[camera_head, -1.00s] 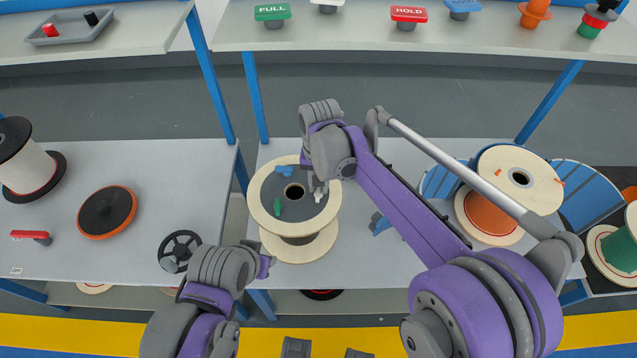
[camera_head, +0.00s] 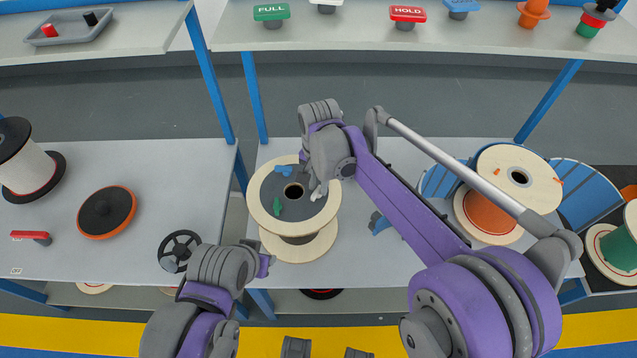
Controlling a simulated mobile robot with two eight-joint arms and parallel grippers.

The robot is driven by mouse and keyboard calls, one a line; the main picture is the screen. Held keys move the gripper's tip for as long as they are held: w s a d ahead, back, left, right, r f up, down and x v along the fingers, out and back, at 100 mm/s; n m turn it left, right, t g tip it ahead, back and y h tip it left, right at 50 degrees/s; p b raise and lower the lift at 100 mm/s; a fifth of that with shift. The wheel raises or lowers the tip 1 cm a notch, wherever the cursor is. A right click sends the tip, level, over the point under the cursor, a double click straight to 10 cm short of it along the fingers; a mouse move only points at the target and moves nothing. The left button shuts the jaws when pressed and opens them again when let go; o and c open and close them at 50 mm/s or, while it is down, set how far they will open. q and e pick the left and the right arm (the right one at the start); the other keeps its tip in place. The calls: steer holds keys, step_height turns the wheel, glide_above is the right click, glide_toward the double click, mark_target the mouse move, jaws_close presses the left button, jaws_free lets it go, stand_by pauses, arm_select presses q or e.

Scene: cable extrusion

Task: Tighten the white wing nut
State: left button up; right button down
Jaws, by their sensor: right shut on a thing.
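The white wing nut (camera_head: 318,192) is on the right side of the dark round face of a pale wooden spool (camera_head: 258,208). Its upper part is hidden by my right gripper (camera_head: 318,186), which is over it from above and shut on it. A green wing nut (camera_head: 277,207) and a blue wing nut (camera_head: 284,170) are on the same face, around the central hole. My left arm's wrist (camera_head: 222,268) is at the lower left, apart from the spool; its gripper fingers are hidden.
A black handwheel (camera_head: 179,251) is close to my left wrist. A small blue object (camera_head: 380,223) lies right of the spool, near my right arm. More spools (camera_head: 519,179) stand on the right. An orange-rimmed black disc (camera_head: 107,212) lies on the left table.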

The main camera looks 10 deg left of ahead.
mark_target(319, 189)
steer(key=c, duration=0.9)
jaws_free()
step_height(319, 189, up, 11)
steer(key=shift+f+p, duration=0.1)
steer(key=shift+p, duration=0.3)
